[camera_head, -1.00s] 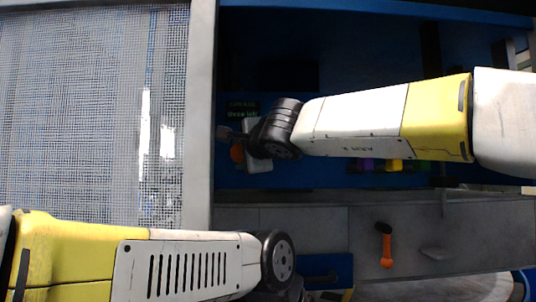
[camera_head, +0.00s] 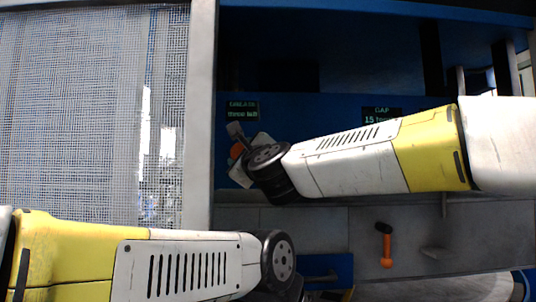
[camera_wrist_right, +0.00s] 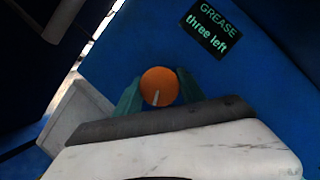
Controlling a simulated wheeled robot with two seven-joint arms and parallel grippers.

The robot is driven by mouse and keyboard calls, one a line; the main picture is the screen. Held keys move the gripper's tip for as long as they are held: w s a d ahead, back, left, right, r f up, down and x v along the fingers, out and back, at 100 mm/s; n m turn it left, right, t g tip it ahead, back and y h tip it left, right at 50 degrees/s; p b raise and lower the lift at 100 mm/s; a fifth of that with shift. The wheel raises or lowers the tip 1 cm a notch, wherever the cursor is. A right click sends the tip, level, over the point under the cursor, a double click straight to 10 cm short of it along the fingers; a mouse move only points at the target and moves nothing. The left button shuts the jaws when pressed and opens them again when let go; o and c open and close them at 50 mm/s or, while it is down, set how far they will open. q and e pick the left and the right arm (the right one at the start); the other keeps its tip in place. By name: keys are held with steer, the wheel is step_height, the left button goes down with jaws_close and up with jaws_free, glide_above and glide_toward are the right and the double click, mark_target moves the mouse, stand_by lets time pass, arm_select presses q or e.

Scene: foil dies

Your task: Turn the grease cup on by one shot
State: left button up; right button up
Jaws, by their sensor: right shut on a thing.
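The grease cup (camera_wrist_right: 159,87) is a round orange cap with a pale line on its face, on the blue panel. In the right wrist view it sits between the teal fingers of my right gripper (camera_wrist_right: 158,92), which is shut on it.
A second dark label (camera_head: 381,115) reading "GAP" and "15" is partly covered by my right arm. An orange-handled hammer (camera_head: 385,246) lies on the grey surface (camera_head: 330,225). A wire mesh guard (camera_head: 80,110) with a grey post (camera_head: 201,110) stands at the left.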

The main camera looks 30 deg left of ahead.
steer(key=m, duration=0.2)
steer(key=m+t, duration=0.1)
steer(key=m, duration=0.1)
steer(key=m+t+h, duration=0.1)
steer(key=m, duration=0.1)
steer(key=shift+w+f, duration=0.1)
steer(key=shift+f, duration=0.2)
steer(key=shift+m+t, duration=0.3)
steer(key=shift+m, duration=0.1)
steer(key=o, duration=1.4)
steer(key=shift+c, duration=0.2)
steer(key=shift+r, duration=0.15)
